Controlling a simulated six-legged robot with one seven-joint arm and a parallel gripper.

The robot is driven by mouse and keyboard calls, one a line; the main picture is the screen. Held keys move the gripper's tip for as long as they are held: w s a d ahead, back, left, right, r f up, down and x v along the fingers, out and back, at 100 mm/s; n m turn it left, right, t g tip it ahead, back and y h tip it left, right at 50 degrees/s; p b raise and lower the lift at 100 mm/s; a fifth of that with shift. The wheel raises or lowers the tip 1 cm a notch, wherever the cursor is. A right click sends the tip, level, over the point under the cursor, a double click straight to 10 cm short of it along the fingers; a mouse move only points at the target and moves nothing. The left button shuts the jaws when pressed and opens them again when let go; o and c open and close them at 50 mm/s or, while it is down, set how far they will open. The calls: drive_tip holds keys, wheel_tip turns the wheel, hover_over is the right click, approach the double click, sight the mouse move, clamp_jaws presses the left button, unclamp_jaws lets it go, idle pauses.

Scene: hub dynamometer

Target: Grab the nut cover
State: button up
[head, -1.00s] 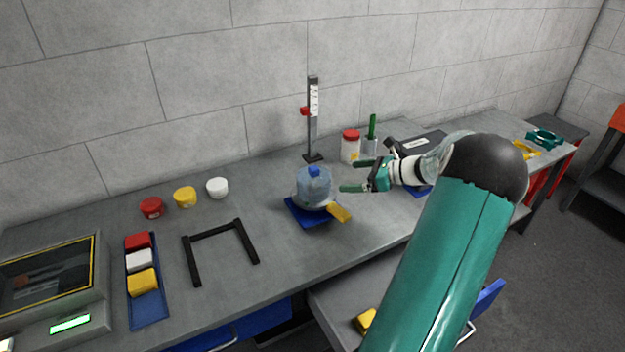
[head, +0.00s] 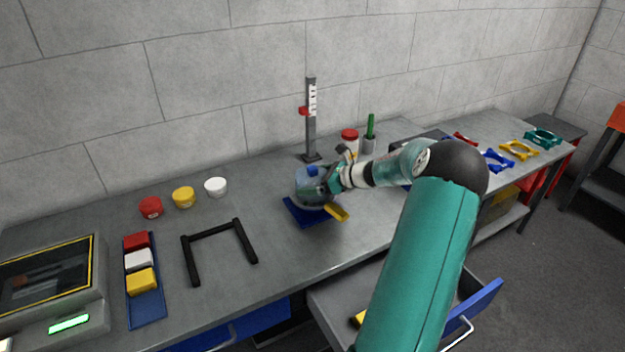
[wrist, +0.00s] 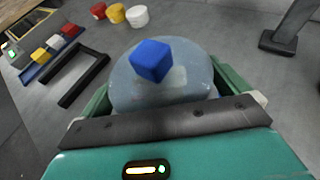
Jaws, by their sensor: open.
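The nut cover looks to be the translucent bluish dome (head: 310,195) with a blue block-shaped knob on top, standing on a blue base (head: 290,212) on the bench. In the wrist view the dome (wrist: 180,92) fills the middle, with its blue knob (wrist: 151,60) towards me. My gripper (head: 318,186) is at the dome, coming in from the right. In the wrist view its green fingers lie on both sides of the dome. The jaws are open; whether they touch the dome I cannot tell. What is under the dome is hidden.
A yellow tab (head: 338,213) sticks out from the blue base. A height gauge (head: 311,120) stands behind, and a red-lidded jar (head: 349,140) behind my wrist. A black U-shaped frame (head: 218,238) lies left. An open drawer (head: 470,300) juts out in front.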

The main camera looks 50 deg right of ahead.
drive_tip(key=c, duration=0.7)
drive_tip(key=shift+o, duration=0.2)
